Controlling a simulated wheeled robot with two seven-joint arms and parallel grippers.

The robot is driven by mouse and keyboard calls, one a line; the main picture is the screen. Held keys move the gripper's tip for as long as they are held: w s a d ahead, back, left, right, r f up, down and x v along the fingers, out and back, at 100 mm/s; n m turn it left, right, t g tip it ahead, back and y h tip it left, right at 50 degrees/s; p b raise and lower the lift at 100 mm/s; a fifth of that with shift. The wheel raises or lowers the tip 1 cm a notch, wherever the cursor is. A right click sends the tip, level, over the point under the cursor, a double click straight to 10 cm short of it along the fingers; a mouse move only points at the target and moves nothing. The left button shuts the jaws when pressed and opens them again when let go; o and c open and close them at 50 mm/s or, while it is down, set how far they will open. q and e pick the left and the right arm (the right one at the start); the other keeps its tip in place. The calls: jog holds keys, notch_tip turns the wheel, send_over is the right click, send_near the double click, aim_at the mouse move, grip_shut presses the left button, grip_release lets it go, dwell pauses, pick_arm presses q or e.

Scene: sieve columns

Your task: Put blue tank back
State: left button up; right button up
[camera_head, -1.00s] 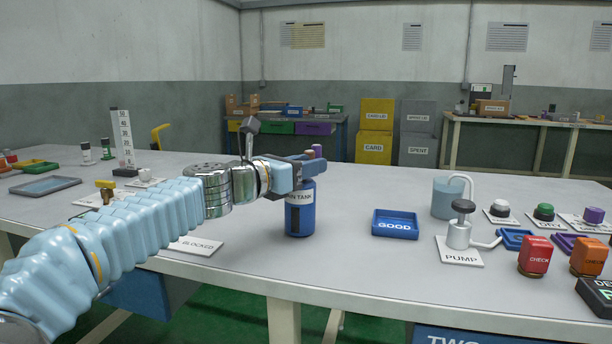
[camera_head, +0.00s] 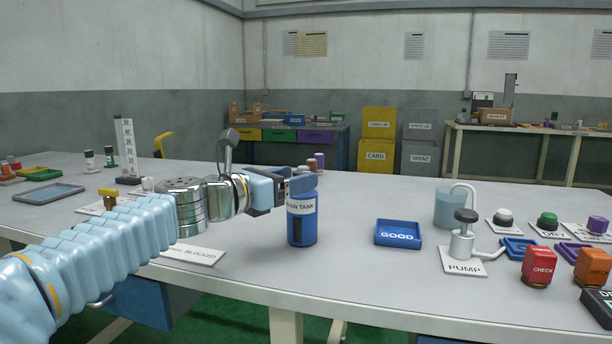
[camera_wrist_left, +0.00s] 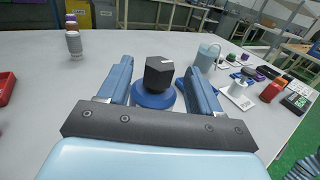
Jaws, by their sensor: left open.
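The blue tank (camera_head: 302,228), with a white label ending in "TANK", stands upright on the grey table, left of the blue GOOD tray. My left gripper (camera_head: 300,185) is open at the tank's top and partly hides it in the head view. In the left wrist view, the tank's blue top (camera_wrist_left: 153,99) and black cap (camera_wrist_left: 159,73) show between the two spread fingers (camera_wrist_left: 160,85). I cannot tell whether a finger touches the tank. My right gripper is not in view.
The GOOD tray (camera_head: 398,244) lies right of the tank. A pump (camera_head: 462,240) stands farther right, near a light blue container (camera_head: 449,208) and red and orange CHECK blocks. A BLOCKED card (camera_head: 195,254) lies under my left arm. Table between tank and tray is clear.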

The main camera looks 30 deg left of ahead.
pick_arm(q)
jog(key=v, duration=0.7)
jog(key=shift+s, duration=0.25)
jog(key=shift+a, duration=0.1)
